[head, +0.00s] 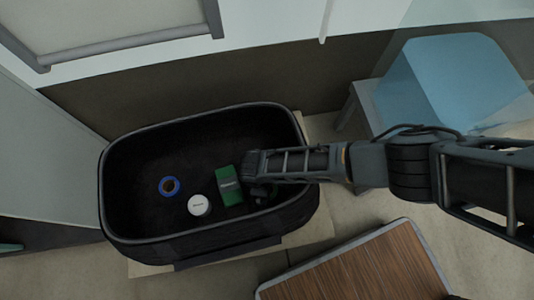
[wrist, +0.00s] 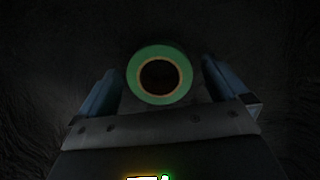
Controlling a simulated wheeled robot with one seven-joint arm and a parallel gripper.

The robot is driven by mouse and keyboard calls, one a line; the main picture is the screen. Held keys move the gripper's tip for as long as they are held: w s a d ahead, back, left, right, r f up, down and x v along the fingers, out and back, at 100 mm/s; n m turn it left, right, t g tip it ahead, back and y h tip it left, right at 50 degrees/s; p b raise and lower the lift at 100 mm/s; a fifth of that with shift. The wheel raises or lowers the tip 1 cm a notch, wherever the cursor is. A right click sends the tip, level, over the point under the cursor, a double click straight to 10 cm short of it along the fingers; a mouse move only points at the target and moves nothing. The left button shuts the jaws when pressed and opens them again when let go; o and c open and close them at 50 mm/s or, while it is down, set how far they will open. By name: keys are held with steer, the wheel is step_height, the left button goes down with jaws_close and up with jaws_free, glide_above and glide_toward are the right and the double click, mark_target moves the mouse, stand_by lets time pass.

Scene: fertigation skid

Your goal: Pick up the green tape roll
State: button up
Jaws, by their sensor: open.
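The green tape roll (wrist: 160,51) shows in the wrist view as a green ring with a dark hole, its face toward the camera. My gripper (wrist: 160,72) is open, with one bluish finger on each side of the roll in that view. I cannot tell whether the roll is fully between the fingers or still beyond their tips. In the head view my gripper (head: 259,188) reaches from the right into the right part of a black tub (head: 118,232). The green roll is not visible in the head view; my gripper and arm probably cover it.
In the tub, a green box (head: 230,190) lies close to the left of my gripper. A white round item (head: 199,205) and a blue ring (head: 169,186) lie further left. The tub's dark rim surrounds them. A wooden-topped surface (head: 360,270) is in front at the right.

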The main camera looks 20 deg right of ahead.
steer(key=shift+f, duration=0.55)
steer(key=shift+r, duration=0.1)
steer(key=shift+c, duration=0.2)
steer(key=c, duration=1)
